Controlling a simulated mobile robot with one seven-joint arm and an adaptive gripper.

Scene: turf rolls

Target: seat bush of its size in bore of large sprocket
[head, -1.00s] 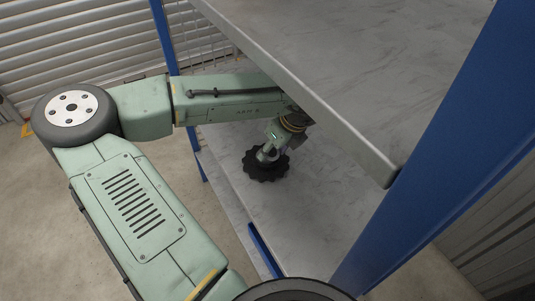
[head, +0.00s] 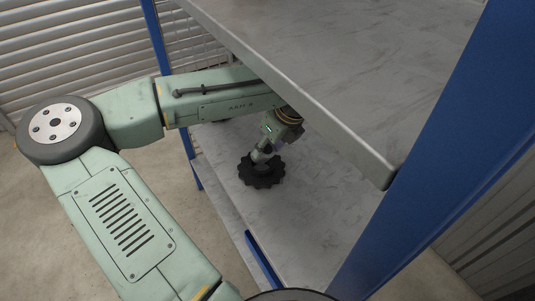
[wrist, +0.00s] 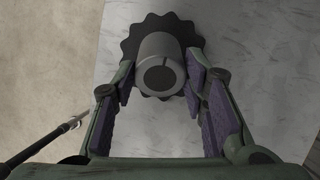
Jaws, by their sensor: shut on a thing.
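The large sprocket (head: 262,180) is a dark toothed disc on the lower grey shelf. It also shows in the wrist view (wrist: 133,50), under the bush. The bush (wrist: 168,50) is a smooth grey cylinder with a dark round centre in its near end. My gripper (wrist: 160,76) is shut on the bush, with a purple-padded finger on each side. In the head view my gripper (head: 264,152) is over the sprocket. The bush stands over the sprocket's middle. Its lower end and the bore are hidden, so I cannot tell how deep it sits.
The upper shelf (head: 330,60) overhangs close to my arm. A blue upright (head: 430,150) stands at the right and another (head: 160,45) at the back left. The lower shelf (head: 310,215) is bare right of the sprocket.

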